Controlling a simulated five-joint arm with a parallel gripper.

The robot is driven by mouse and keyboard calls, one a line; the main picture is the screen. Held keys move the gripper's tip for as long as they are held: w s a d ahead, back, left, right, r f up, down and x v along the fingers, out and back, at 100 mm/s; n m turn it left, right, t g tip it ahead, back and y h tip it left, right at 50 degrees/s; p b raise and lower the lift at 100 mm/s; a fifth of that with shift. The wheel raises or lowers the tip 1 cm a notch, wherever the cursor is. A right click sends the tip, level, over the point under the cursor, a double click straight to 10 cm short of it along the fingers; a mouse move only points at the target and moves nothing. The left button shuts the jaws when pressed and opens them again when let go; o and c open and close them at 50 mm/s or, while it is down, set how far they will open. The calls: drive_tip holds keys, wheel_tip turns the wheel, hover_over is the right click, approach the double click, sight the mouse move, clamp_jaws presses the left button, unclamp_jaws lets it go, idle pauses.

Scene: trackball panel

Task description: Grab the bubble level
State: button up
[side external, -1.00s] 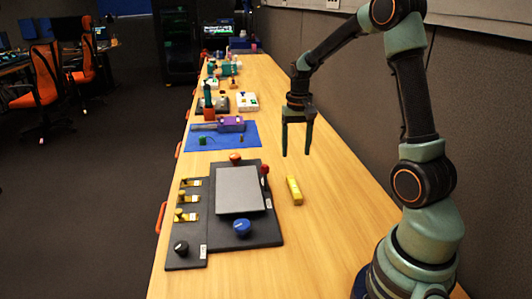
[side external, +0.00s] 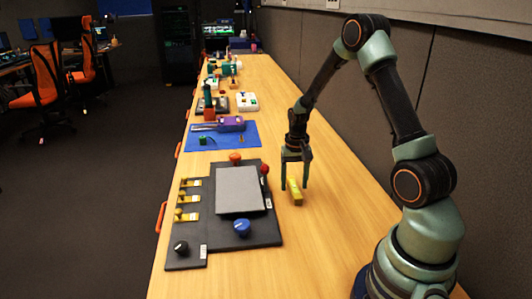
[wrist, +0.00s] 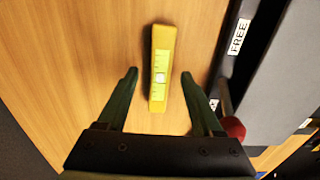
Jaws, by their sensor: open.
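The bubble level is a small yellow bar (side external: 295,194) lying on the wooden table, just right of the dark panel. In the wrist view the bubble level (wrist: 160,68) shows a pale green vial strip on its top face. My gripper (side external: 295,186) is open and low over the bubble level in the side view. In the wrist view my gripper (wrist: 158,73) has one finger on each side of the bar's near part, with wood showing between each finger and the bar. I cannot tell the exact height of the fingertips above the table.
The dark panel (side external: 213,240) with a grey plate, a blue ball (side external: 242,227), red knobs (side external: 265,169) and yellow switches stands left of the level. A blue mat (side external: 230,140) with tools lies beyond. The table right of the level is clear.

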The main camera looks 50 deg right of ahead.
drive_tip(key=shift+f, duration=0.2)
clamp_jaws()
drive_tip(key=shift+r, duration=0.15)
